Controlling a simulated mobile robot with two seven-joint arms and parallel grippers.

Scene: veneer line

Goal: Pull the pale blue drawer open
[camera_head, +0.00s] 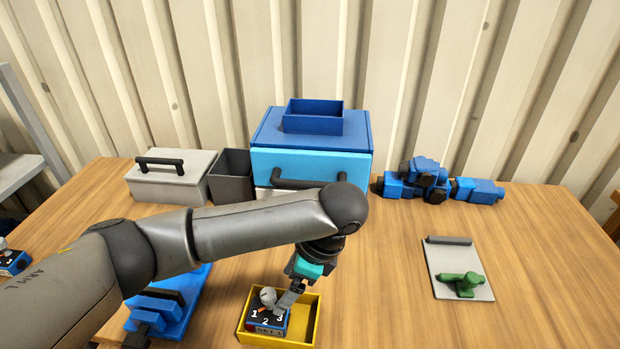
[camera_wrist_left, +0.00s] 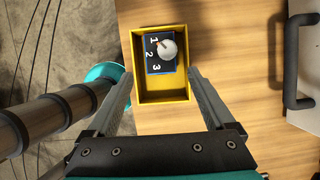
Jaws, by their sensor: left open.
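The pale blue drawer (camera_head: 265,162) is in the front of a blue cabinet (camera_head: 360,136) at the back of the table and looks shut. A dark bar handle (camera_head: 308,180) shows in front of it, its right part close behind my arm. My left gripper (camera_head: 285,302) is away from the drawer, pointing down over a yellow tray nearer the front. In the left wrist view its two fingers (camera_wrist_left: 160,75) are apart with nothing held between them. A dark handle (camera_wrist_left: 291,60) on a pale surface shows there at the right; I cannot tell which drawer it belongs to.
The yellow tray (camera_head: 314,322) holds a dark numbered block (camera_head: 266,326) with a grey knob. A grey lidded box (camera_head: 165,187) and dark bin (camera_head: 230,175) stand left of the cabinet. Blue parts (camera_head: 425,180) and a clipboard (camera_head: 447,262) lie right. Table between them is clear.

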